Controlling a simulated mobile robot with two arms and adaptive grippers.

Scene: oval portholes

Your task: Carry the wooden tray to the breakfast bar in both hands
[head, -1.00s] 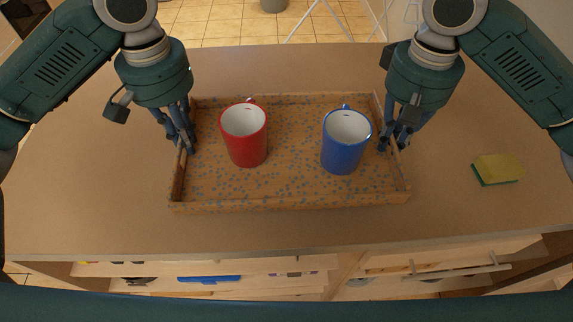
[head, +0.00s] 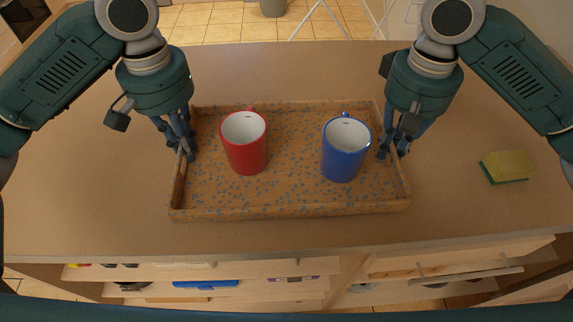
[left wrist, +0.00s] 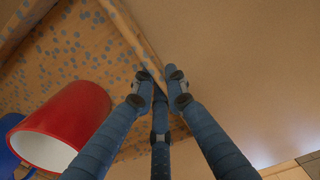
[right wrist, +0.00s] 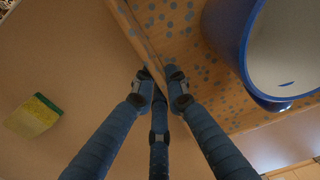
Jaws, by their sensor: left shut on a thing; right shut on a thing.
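The wooden tray (head: 290,211), brown with blue-grey specks and low walls, is over the counter in the head view. A red mug (head: 246,153) stands upright in its left half and a blue mug (head: 343,160) upright in its right half. My left gripper (head: 186,154) is shut on the left wall; the left wrist view shows its fingers on either side of the rim (left wrist: 140,45). My right gripper (head: 393,152) is shut on the right wall, likewise in the right wrist view (right wrist: 160,85). I cannot tell whether the tray's underside touches the counter.
A yellow-green sponge (head: 508,166) lies on the counter (head: 90,190) right of the tray. Drawers (head: 250,280) are below the counter's front edge. Bare counter surrounds the tray. Beyond the far edge are a tiled floor and a grey bin (head: 273,8).

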